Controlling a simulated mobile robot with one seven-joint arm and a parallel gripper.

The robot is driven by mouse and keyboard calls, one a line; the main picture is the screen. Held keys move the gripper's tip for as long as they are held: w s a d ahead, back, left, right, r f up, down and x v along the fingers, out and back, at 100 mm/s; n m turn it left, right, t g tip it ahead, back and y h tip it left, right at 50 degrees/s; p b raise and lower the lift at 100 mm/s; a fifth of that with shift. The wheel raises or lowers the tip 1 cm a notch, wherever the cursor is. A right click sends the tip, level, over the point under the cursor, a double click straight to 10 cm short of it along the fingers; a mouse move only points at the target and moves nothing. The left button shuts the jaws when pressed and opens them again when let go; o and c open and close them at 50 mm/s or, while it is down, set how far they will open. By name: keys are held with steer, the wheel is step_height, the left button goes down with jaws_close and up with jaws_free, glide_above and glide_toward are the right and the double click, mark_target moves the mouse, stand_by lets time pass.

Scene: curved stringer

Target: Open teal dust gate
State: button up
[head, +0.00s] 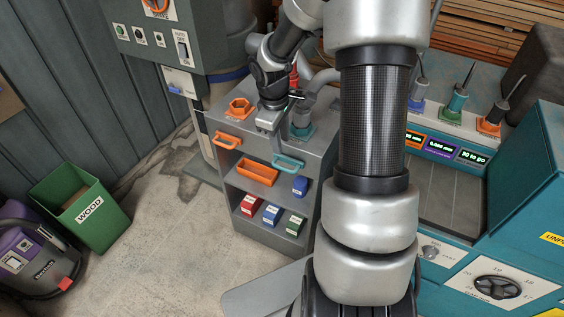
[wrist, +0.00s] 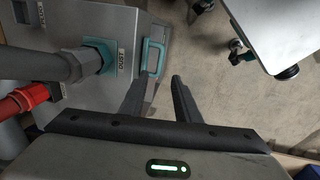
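The teal dust gate shows as a teal handle (head: 288,164) on the front top edge of a grey cabinet. A teal collar with a grey hose stands behind it. In the wrist view the teal handle (wrist: 153,58) is beside the "DUST" label and appears pushed in close to the cabinet edge. My gripper (wrist: 158,82) is open and empty, its two dark fingers apart. The handle shows just beyond the fingertips, and I see no contact. In the head view my gripper (head: 268,122) is above the cabinet top, left of the teal collar, partly hidden by my arm.
An orange handle (head: 227,140) and orange collar (head: 240,105) are left on the same cabinet (head: 262,204). A red hose fitting (wrist: 28,98) is at the wrist view's left. A green WOOD bin (head: 82,207) stands left. The floor between is clear. A teal machine stands right.

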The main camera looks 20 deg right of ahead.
mark_target(284, 168)
steer(key=f, duration=0.4)
steer(key=w+d+f+b, duration=0.1)
steer(key=f, duration=0.7)
steer(key=shift+w+d+f+b, duration=0.25)
steer(key=shift+d+f+b, duration=0.05)
steer(key=shift+d+b, duration=0.05)
jaws_close()
